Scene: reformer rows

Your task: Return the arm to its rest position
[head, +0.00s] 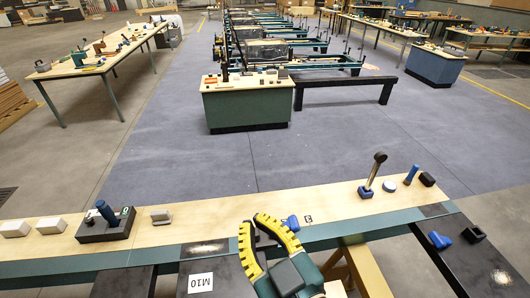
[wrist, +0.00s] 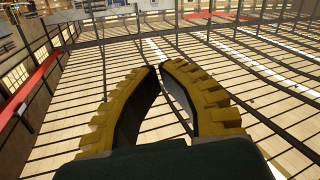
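My gripper (head: 253,222) shows in the head view at the lower middle, in front of or over the near bench. Its two yellow ribbed fingers curve toward each other. In the wrist view my gripper (wrist: 159,67) has its fingertips almost together, with only a sliver of a gap. Nothing is held between them. The fingers point away from the bench items, and the wrist view shows a pale slatted surface (wrist: 255,75) crossed by dark bars. Most of my arm is out of view.
The near bench (head: 225,208) bears a dark block with a blue knob (head: 106,212), pale blocks (head: 53,225), a blue piece (head: 290,223) and an upright lever (head: 373,172). A green cabinet (head: 247,108) stands beyond. The grey floor (head: 180,155) between is clear.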

